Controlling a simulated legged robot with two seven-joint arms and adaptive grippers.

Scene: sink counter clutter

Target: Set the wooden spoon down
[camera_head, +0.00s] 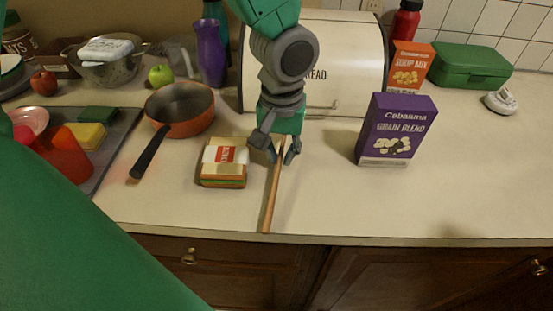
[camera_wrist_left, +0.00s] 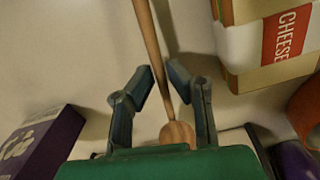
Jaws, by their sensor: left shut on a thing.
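The wooden spoon (camera_head: 271,200) is held by my left gripper (camera_head: 277,152) over the middle of the counter. Its handle points toward the counter's front edge. In the left wrist view, the spoon (camera_wrist_left: 150,40) runs between the two fingers of my left gripper (camera_wrist_left: 158,73), with its round bowl nearer the palm. The fingers are shut on the handle. The bowl is mostly hidden by the gripper in the head view. I cannot tell whether the spoon touches the counter. My right gripper is not in view.
A cheese sandwich pack (camera_head: 223,163) lies just left of the spoon. An orange pan (camera_head: 185,118) is farther left. A purple grain box (camera_head: 396,130) stands to the right. The bread box (camera_head: 345,60) is behind. The counter (camera_head: 470,185) is clear at front right.

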